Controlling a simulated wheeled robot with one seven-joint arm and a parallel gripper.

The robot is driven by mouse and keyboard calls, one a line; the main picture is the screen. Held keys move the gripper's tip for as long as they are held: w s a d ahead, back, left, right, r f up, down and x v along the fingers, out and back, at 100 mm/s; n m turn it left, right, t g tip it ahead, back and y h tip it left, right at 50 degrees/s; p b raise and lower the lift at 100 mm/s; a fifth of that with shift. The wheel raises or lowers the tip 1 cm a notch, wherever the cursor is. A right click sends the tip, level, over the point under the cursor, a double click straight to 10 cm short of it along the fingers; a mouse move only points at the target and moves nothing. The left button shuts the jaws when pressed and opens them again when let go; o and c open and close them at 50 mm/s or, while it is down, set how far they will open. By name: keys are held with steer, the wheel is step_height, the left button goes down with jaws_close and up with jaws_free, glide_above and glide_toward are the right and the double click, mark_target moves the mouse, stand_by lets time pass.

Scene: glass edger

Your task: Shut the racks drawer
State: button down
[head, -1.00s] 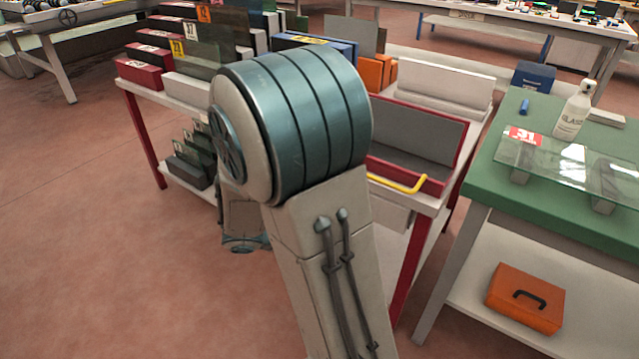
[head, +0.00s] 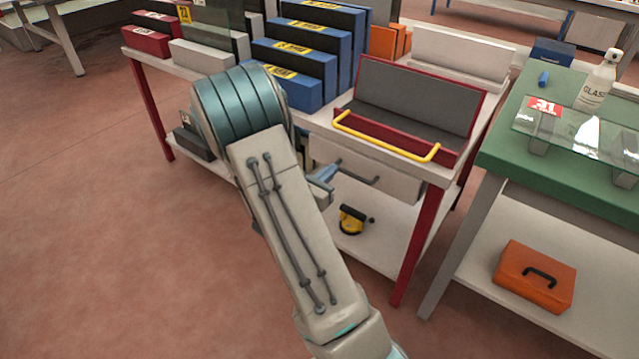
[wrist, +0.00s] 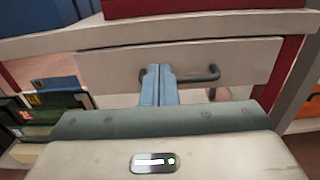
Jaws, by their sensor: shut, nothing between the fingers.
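The racks drawer (head: 398,187) is the pale drawer front under the red-legged bench top, with a dark bar handle (head: 358,174). In the wrist view the drawer front (wrist: 235,55) spans the picture just below the bench edge, and its handle (wrist: 205,76) runs across it. I cannot tell exactly how far the drawer stands out. My gripper (head: 328,174) has blue fingers and is shut and empty. In the wrist view the gripper (wrist: 159,70) points at the drawer front, its tips overlapping the left part of the handle. Whether they touch is unclear. My arm hides the drawer's left side in the head view.
A red rack with a yellow bar (head: 385,138) stands on the bench above the drawer. Blue racks (head: 300,62) stand left of it. A yellow-and-black tool (head: 352,219) lies on the lower shelf. A green-topped table (head: 505,150) stands close on the right; floor is clear at left.

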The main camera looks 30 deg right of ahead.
mark_target(351, 152)
steer(key=b+x, duration=0.1)
steer(key=x, duration=0.6)
steer(key=shift+d, duration=0.2)
